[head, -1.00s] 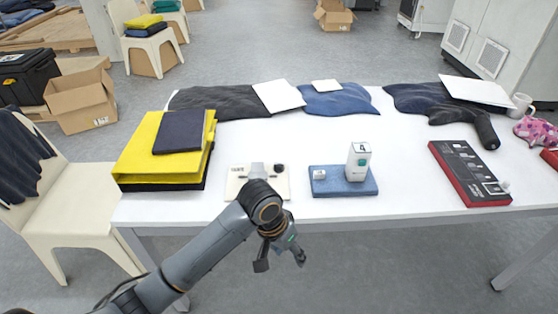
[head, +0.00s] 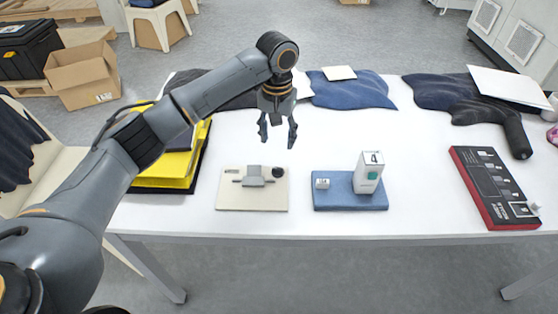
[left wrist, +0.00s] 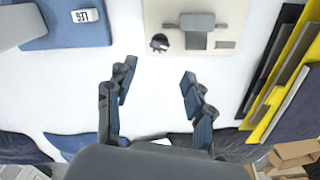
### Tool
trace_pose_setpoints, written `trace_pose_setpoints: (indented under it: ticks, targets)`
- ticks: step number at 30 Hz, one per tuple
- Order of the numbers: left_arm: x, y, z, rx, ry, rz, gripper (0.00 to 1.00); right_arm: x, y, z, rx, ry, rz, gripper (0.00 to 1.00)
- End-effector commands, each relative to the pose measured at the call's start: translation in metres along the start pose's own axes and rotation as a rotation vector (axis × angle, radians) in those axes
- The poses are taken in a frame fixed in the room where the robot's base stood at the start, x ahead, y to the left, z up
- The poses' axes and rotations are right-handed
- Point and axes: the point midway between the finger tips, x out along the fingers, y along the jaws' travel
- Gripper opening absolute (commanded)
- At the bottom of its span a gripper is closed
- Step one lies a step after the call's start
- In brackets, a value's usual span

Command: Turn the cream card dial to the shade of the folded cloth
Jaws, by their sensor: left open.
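The cream card (head: 233,200) lies flat near the table's front edge, with a grey piece (head: 254,177) and a round black knob (head: 278,172) at its upper right. In the left wrist view the card (left wrist: 237,18) is at the top, its black knob (left wrist: 160,42) clear of my fingers. My left gripper (head: 277,138) is open and empty, fingers down, apart from the knob. My right gripper is out of view.
Dark and blue garments (head: 352,92) line the back edge. A red-edged black board (head: 490,185) lies at the right. The white table (head: 420,160) is clear between them.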

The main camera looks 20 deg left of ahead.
Motion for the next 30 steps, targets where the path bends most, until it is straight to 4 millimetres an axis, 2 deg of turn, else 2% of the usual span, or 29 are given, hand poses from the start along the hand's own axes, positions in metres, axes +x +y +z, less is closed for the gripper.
trace_pose_setpoints:
  ticks: [1, 3, 6, 15, 20, 28, 29, 30]
  targets:
    - [0.012, -0.001, 0.001, -0.001, -0.004, -0.002, 0.53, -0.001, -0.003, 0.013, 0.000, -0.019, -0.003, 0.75]
    - [0.028, -0.001, 0.001, -0.001, -0.004, -0.001, 0.53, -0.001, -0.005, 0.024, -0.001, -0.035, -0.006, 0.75]
    - [0.050, -0.001, 0.001, -0.001, -0.004, -0.002, 0.53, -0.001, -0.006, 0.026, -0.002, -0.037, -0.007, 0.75]
    - [0.099, 0.000, 0.001, 0.001, -0.002, -0.002, 0.53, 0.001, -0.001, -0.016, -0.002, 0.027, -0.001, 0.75]
    - [0.108, 0.000, 0.000, 0.001, 0.001, -0.001, 0.53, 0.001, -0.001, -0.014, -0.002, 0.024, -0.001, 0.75]
    - [0.110, 0.000, 0.000, 0.001, 0.001, -0.001, 0.53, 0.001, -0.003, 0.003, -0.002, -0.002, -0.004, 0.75]
    - [0.110, 0.000, 0.000, 0.001, 0.001, -0.001, 0.51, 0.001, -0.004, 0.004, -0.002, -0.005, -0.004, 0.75]
    - [0.110, 0.000, 0.000, 0.002, 0.001, -0.001, 0.43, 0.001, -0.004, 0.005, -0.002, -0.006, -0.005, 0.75]
